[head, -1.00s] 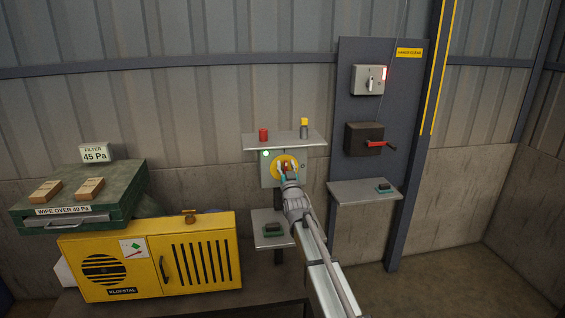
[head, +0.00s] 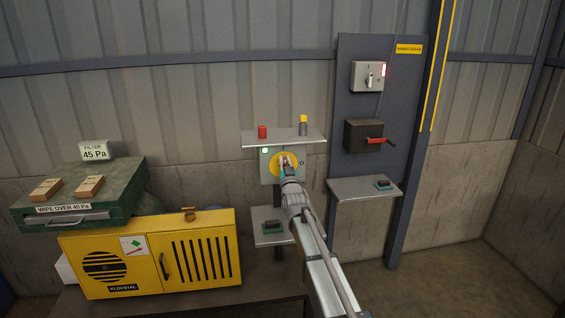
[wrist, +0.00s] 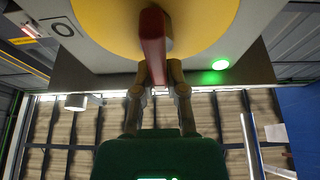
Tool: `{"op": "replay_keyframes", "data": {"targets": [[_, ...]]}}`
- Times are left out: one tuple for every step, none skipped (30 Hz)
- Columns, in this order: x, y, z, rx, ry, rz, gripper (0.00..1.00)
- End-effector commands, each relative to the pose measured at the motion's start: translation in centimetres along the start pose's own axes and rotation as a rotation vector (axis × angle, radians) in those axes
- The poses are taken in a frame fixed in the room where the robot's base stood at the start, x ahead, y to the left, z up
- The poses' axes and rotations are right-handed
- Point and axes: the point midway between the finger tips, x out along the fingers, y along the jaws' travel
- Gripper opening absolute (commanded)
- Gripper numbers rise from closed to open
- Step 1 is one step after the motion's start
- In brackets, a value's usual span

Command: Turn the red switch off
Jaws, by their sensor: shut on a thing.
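The red switch is a red handle (wrist: 153,45) on a yellow disc (wrist: 210,15) on a grey box. It also shows in the head view as a grey box with a yellow disc (head: 275,163). An O mark is on the box's right side in the head view. In the wrist view the handle stands upright in the picture, not pointing at the O mark. My gripper (wrist: 158,80) is shut on the handle's near end, one finger on each side. It also shows in the head view (head: 286,170), partly covering the handle. A green lamp (wrist: 220,64) on the box is lit.
A shelf (head: 280,138) above the box bears a red cylinder (head: 263,132) and a yellow-topped grey one (head: 303,125). A lower shelf (head: 266,241) is below. A dark panel (head: 348,105) at right has a crank box (head: 362,136) and a shelf (head: 350,190). A yellow cabinet (head: 205,225) stands left.

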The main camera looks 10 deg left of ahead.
Motion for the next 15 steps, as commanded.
{"op": "replay_keyframes", "data": {"targets": [[0.02, -0.18, -0.03, 0.001, 0.0, -0.004, 0.0], [0.0, -0.09, -0.04, 0.002, 0.0, -0.003, 0.0], [-0.03, -0.02, -0.05, 0.004, 0.0, -0.003, 0.0], [-0.04, 0.02, -0.05, 0.006, 0.0, -0.002, 0.0], [-0.05, 0.06, -0.06, 0.01, 0.0, -0.001, 0.0], [-0.06, 0.11, -0.06, 0.015, 0.0, 0.002, 0.0], [-0.07, 0.14, -0.06, 0.019, -0.001, 0.003, 0.0], [-0.08, 0.16, -0.06, 0.022, -0.001, 0.005, 0.0], [-0.09, 0.2, -0.06, 0.026, -0.001, 0.006, 0.0], [-0.1, 0.21, -0.06, 0.028, -0.001, 0.007, 0.0], [-0.1, 0.23, -0.06, 0.031, -0.001, 0.008, 0.0], [-0.11, 0.25, -0.06, 0.035, -0.001, 0.01, 0.0], [-0.12, 0.27, -0.07, 0.039, -0.001, 0.012, 0.0], [-0.12, 0.28, -0.07, 0.043, -0.001, 0.013, 0.0], [-0.12, 0.3, -0.07, 0.05, -0.002, 0.016, 0.0]]}}
